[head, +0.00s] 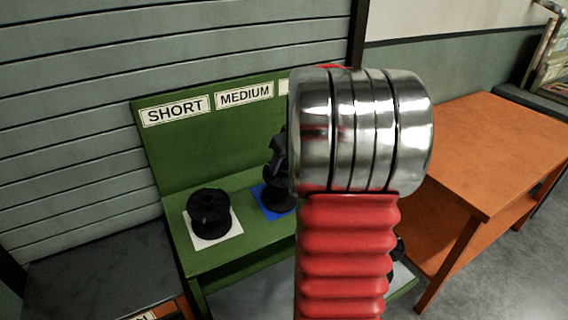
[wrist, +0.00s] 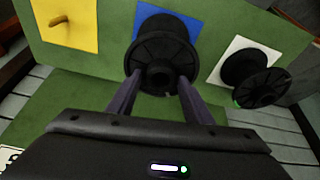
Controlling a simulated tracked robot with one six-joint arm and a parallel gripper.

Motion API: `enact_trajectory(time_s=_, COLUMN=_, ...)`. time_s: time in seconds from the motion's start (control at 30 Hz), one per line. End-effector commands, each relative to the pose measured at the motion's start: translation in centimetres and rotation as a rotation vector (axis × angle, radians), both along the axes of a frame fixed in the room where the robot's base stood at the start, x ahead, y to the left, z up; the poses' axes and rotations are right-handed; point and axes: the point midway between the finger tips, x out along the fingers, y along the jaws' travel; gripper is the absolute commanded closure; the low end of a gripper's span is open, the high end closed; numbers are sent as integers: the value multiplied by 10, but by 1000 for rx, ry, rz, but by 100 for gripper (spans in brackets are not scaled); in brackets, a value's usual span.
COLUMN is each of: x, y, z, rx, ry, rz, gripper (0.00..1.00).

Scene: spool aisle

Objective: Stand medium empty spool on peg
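The medium black spool (head: 278,198) stands upright on the blue square (head: 258,190) under the MEDIUM label. In the wrist view the spool (wrist: 163,55) shows its round end and centre hole facing me, with the blue square (wrist: 190,21) behind it. Any peg inside it is hidden. My gripper (wrist: 160,77) is just above the spool, its two fingers apart, with the tips over the spool's near end. They do not look closed on it. In the head view my gripper (head: 279,150) is partly hidden by my arm.
A short black spool (head: 209,210) stands on the white square (head: 224,238) under SHORT. A yellow square (wrist: 80,38) with a bare peg (wrist: 60,21) shows in the wrist view. The green stand (head: 180,165) carries them. An orange table (head: 500,140) is at the right.

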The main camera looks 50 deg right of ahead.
Motion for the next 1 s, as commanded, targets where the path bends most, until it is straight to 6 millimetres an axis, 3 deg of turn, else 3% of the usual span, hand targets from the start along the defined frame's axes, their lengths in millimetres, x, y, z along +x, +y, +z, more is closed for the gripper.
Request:
enact_trajectory(time_s=0.13, x=0, y=0, z=0, rx=0, ry=0, rz=0, gripper=43)
enact_trajectory(time_s=0.57, x=-4, y=1, z=7, rx=1, ry=0, rz=0, gripper=43)
enact_trajectory(time_s=1.0, x=-32, y=6, z=70, rx=-2, ry=-2, rz=-2, gripper=43)
